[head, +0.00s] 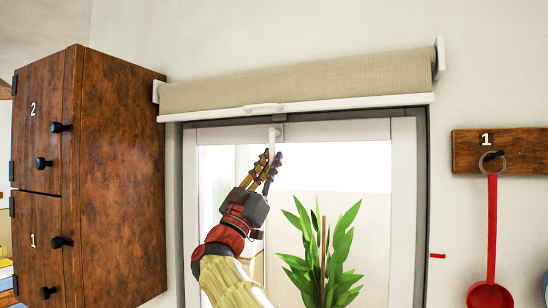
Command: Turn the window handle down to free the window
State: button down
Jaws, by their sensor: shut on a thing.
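The window (402,215) has a pale frame and stands behind my arm, below a rolled blind. The window handle (272,133) is a small white piece at the top of the frame, and it points downward toward my fingertips. My gripper (272,160) reaches up to it from below and is shut on its lower part. The fingers hide the handle's lower end, so its full length cannot be seen.
A beige blind (300,84) with a white bottom bar hangs just above. A brown wooden cabinet (120,180) stands close on the left. A green plant (322,255) is to the right of my arm. A red ladle (491,235) hangs from a wooden rack (525,150) on the right wall.

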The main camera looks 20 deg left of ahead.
dwell(0.4)
jog(key=c, duration=2.1)
grip_release()
jog(key=shift+c, duration=0.2)
jog(key=v, duration=1.2)
jog(key=shift+a, duration=0.1)
